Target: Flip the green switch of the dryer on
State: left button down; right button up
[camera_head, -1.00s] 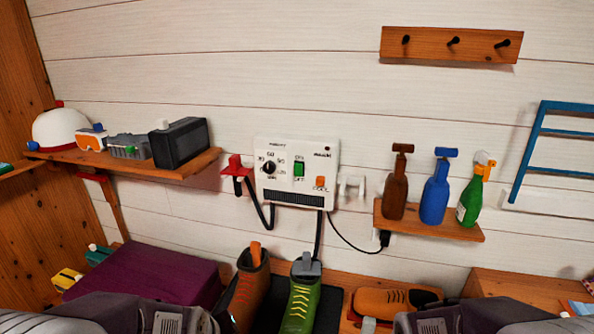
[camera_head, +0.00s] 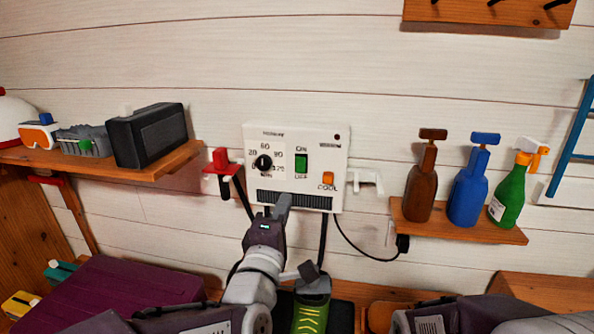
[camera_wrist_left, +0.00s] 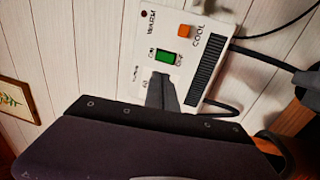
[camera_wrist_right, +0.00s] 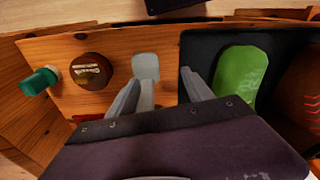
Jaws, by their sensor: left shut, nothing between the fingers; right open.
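The white dryer panel (camera_head: 297,150) is fixed on the plank wall, with a black dial on its left and a dark vent grille along its bottom. The green switch (camera_head: 301,163) sits between the ON and OFF labels; it also shows in the left wrist view (camera_wrist_left: 165,57). My left gripper (camera_head: 283,201) is shut and empty, its tips in front of the grille, below and left of the switch. In the left wrist view its fingers (camera_wrist_left: 162,90) hide the dial. My right gripper (camera_wrist_right: 160,88) is open and empty, over a wooden surface in the right wrist view.
An orange COOL button (camera_head: 328,178) is right of the switch. A red holder (camera_head: 221,161) is left of the panel. A shelf (camera_head: 465,234) with bottles stands at right, another shelf (camera_head: 150,173) with a black box at left. A green shoe (camera_head: 311,310) stands below.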

aim_at(300, 161)
pick_arm(q)
jog(key=p+x, duration=0.2)
jog(key=x, duration=1.1)
jog(key=shift+w+d, duration=0.1)
jog(key=shift+w, duration=0.45)
jog(key=shift+r, duration=0.1)
